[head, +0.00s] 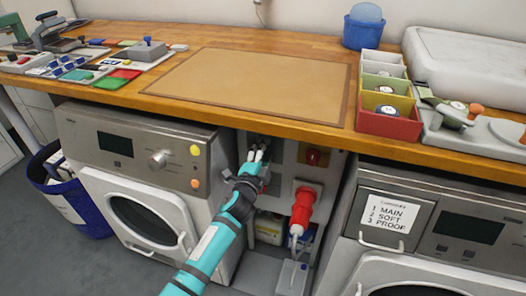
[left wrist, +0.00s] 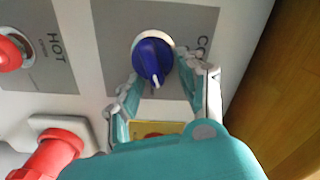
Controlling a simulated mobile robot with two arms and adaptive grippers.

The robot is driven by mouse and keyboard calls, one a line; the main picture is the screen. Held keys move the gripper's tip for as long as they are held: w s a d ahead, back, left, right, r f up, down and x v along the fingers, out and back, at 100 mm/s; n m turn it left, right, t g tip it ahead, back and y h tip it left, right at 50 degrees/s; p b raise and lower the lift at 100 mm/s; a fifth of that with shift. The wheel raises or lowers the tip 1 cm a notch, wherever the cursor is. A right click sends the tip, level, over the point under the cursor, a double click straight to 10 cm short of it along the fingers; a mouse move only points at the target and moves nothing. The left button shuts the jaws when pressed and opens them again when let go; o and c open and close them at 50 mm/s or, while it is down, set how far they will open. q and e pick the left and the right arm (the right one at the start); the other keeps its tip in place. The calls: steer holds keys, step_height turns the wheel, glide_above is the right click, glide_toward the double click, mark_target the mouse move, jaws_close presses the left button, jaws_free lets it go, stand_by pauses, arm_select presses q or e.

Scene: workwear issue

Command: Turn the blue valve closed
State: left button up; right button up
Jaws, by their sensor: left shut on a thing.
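The blue valve (left wrist: 152,60) is a round dark blue knob on a grey plate (left wrist: 118,50) in the left wrist view. Its white pointer mark points down in that picture, toward my gripper. A label starting "CO" is partly hidden beside it. My left gripper (left wrist: 170,76) is shut on the knob, with a finger on either side. In the head view my left gripper (head: 258,156) reaches into the recess under the worktop and hides the valve. My right gripper is not in view.
A red valve (left wrist: 12,52) marked HOT sits beside the blue one. A red plug (head: 302,208) stands out close to my arm. The worktop edge (head: 290,130) overhangs the recess. Washing machines (head: 140,160) flank it. A yellow label (left wrist: 152,128) shows behind my gripper.

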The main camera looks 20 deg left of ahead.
arm_select(q)
steer(key=m, duration=0.1)
steer(key=f+m, duration=0.1)
steer(key=m, duration=0.1)
steer(key=shift+s+d+f+m, duration=0.15)
steer(key=shift+d+f+m, duration=0.1)
steer(key=shift+m, duration=0.15)
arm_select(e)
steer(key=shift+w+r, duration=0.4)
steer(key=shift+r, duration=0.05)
arm_select(q)
steer(key=shift+m, duration=0.3)
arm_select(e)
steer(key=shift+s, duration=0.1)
arm_select(q)
steer(key=o, duration=1.2)
steer(key=shift+o, duration=0.2)
steer(key=shift+r, duration=0.25)
steer(key=s, duration=1.2)
steer(key=shift+a, duration=0.25)
steer(key=shift+f, duration=0.1)
